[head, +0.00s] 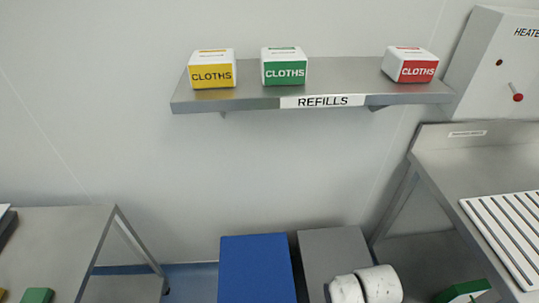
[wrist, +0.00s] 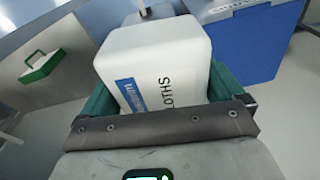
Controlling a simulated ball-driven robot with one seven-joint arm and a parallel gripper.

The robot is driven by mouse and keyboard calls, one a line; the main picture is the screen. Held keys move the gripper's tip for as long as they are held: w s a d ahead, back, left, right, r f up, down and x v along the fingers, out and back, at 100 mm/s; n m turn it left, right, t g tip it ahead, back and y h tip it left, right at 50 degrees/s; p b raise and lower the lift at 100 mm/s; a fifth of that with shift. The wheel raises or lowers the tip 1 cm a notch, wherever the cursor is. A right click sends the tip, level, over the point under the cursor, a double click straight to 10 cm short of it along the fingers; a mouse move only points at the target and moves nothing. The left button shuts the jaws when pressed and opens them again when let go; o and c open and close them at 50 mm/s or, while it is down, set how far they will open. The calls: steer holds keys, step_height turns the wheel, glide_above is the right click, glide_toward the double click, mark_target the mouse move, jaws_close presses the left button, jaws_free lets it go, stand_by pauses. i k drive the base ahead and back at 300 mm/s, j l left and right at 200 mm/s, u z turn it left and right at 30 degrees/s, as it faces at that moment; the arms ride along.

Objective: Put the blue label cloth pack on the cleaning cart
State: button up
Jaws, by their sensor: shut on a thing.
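In the wrist view, my gripper (wrist: 160,82) is shut on a white cloth pack (wrist: 150,50), with teal fingers on its two sides. The pack has a blue label patch (wrist: 132,95) and dark "CLOTHS" lettering, partly hidden by the gripper. It appears tilted in this view. A blue box-like unit (head: 257,268) stands low at the bottom middle of the head view. A blue unit with a pale top (wrist: 252,45) shows behind the pack in the wrist view. I cannot tell whether either is the cleaning cart.
The REFILLS shelf (head: 350,75) holds yellow (head: 212,72), green (head: 284,70) and red (head: 410,66) label packs, with a gap between green and red. A grey unit (head: 335,250) stands beside the blue one. Steel tables stand left (head: 60,235) and right (head: 450,165).

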mark_target(79, 238)
steer(key=k+j+u, duration=0.15)
steer(key=j, duration=0.4)
steer(key=k+j+u, duration=0.15)
steer(key=j, duration=0.45)
steer(key=k+j+u, duration=0.15)
steer(key=j, duration=0.45)
steer(key=j+u, duration=0.1)
steer(key=j, duration=0.5)
